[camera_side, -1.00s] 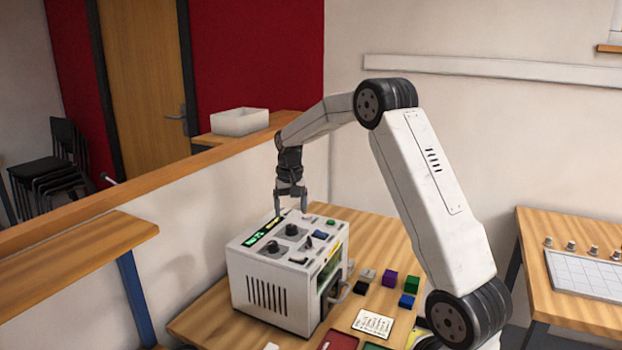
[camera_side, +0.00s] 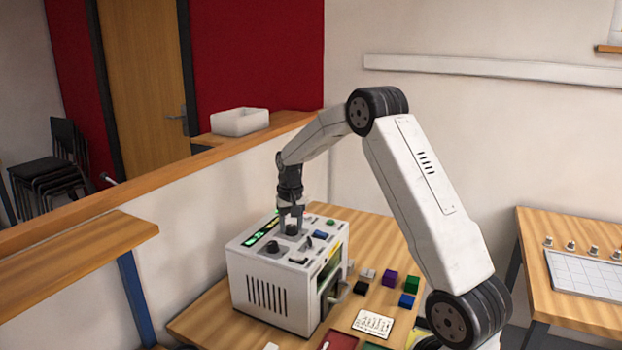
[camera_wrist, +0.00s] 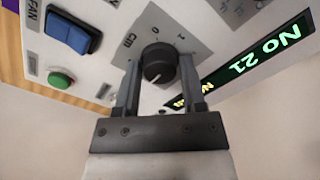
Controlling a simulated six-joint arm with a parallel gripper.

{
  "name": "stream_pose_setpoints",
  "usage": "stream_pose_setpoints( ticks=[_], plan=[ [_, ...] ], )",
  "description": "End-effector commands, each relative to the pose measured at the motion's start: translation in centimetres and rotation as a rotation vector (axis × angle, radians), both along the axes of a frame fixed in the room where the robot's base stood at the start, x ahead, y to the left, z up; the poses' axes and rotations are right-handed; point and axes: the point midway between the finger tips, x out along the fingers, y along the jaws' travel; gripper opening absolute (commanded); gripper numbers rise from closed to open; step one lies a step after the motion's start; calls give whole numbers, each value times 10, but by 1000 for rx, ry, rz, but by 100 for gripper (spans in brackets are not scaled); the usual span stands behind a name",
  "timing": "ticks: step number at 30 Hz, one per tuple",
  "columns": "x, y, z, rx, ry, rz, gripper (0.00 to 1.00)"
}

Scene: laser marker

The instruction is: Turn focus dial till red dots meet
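The white marking machine (camera_side: 268,290) stands on the wooden table with a panel of controls on top. My gripper (camera_side: 291,230) points down at the rear of two black dials. In the wrist view my gripper (camera_wrist: 158,75) has its two fingers on either side of this round black dial (camera_wrist: 157,62), with a small gap showing at each side. The dial has a white pointer line and sits on a grey plate marked 0, 1 and letters; I cannot read whether it is the focus dial. The other dial (camera_side: 272,247) sits nearer the front. No red dots show in any view.
A green-lit display (camera_wrist: 257,62) reads "No 21". A blue FAN rocker switch (camera_wrist: 72,32) and a green button (camera_wrist: 61,79) are on the panel. Several small coloured blocks, including a purple one (camera_side: 389,278), and a white card (camera_side: 373,323) lie on the table right of the machine.

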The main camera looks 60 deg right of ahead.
Motion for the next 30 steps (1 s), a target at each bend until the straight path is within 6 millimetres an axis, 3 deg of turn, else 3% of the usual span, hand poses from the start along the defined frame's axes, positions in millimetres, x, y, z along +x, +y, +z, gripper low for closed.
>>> stream_pose_setpoints(
  ticks=[1,3,17,30],
  plan=[
    [0,0,0,0,0,0,14],
    [0,0,0,0,0,0,0],
    [0,0,1,0,-1,84,0],
    [0,0,1,0,-1,406,0]
  ],
)
